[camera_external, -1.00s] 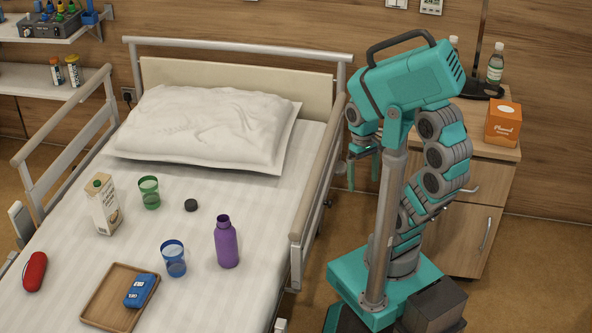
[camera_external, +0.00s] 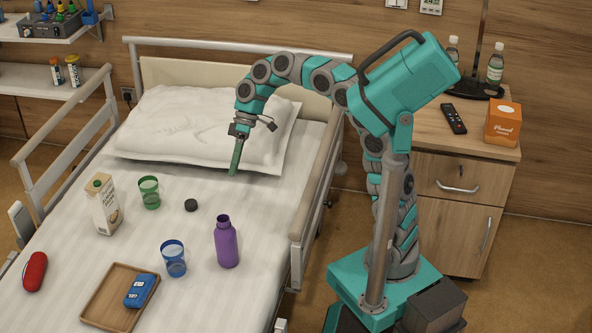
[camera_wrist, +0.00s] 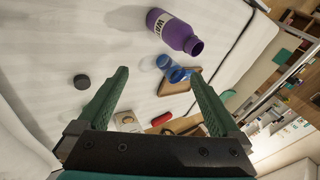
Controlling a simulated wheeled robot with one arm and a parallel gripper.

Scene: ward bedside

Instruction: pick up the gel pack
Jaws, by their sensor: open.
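A small blue pack with white markings (camera_external: 140,291), which I take for the gel pack, lies on a wooden tray (camera_external: 96,318) at the near end of the bed. My gripper (camera_external: 235,172) points down above the bed, just in front of the pillow, well behind the tray. In the wrist view my gripper (camera_wrist: 158,76) has its two green fingers spread apart with nothing held between them.
A purple bottle (camera_external: 227,243) and a blue cup (camera_external: 174,259) stand near the tray. A bed rail (camera_external: 316,190) runs between my base and the mattress.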

